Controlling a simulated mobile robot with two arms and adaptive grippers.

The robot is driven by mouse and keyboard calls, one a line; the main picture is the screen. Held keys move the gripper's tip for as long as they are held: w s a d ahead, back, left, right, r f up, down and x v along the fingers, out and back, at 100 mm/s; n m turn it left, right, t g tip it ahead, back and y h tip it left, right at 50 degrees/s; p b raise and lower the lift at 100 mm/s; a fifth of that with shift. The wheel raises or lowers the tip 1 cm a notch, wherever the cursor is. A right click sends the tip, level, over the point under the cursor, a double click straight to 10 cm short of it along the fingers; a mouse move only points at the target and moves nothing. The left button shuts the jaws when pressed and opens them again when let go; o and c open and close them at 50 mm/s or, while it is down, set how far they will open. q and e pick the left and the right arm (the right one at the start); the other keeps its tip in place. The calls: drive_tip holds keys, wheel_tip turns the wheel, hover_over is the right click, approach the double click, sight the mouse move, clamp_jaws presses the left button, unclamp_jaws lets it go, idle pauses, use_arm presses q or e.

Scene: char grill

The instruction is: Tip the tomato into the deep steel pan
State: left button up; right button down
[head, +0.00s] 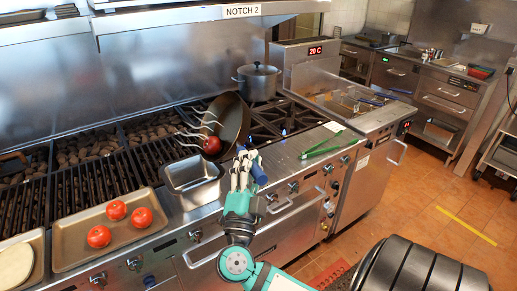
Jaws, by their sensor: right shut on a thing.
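A dark frying pan (232,121) is tilted steeply on its side above the grill's right end. A red tomato (212,145) is at the pan's lower left edge; I cannot tell whether it still touches the pan. The deep steel pan (194,181), a rectangular container, stands at the front edge of the grill, just below and left of the tomato. The visible part of its inside looks empty. My right gripper (243,166) is right of the steel pan, shut on the frying pan's handle, which it mostly hides. My left gripper is not in view.
A tray (67,264) with several tomatoes (116,210) lies at the left front. A lidded pot (257,82) stands on the burners behind. Green tongs (322,144) lie on the counter at right. Thin metal prongs (190,127) show left of the frying pan.

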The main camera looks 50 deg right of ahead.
drive_tip(key=shift+w+a+r+n+t+b, duration=0.1)
drive_tip(key=shift+a+n+t+b, duration=0.3)
drive_tip(key=shift+n+t, duration=0.2)
drive_tip(key=shift+w+a+r+n+t, duration=0.1)
drive_tip(key=shift+a+r+n+t, duration=0.1)
drive_tip(key=shift+a+n+t, duration=0.3)
drive_tip(key=w+a+n+t+y+p, duration=0.1)
drive_tip(key=a+n+t+y+p, duration=0.1)
drive_tip(key=n, duration=0.5)
drive_tip(key=w+a+n+t+y+p, duration=0.1)
drive_tip(key=a+n+t+y, duration=0.3)
drive_tip(key=n+t+y, duration=0.2)
drive_tip(key=shift+a+f+n+t+p, duration=0.4)
drive_tip(key=shift+n+t, duration=0.5)
drive_tip(key=shift+n, duration=0.3)
drive_tip(key=shift+w, duration=0.1)
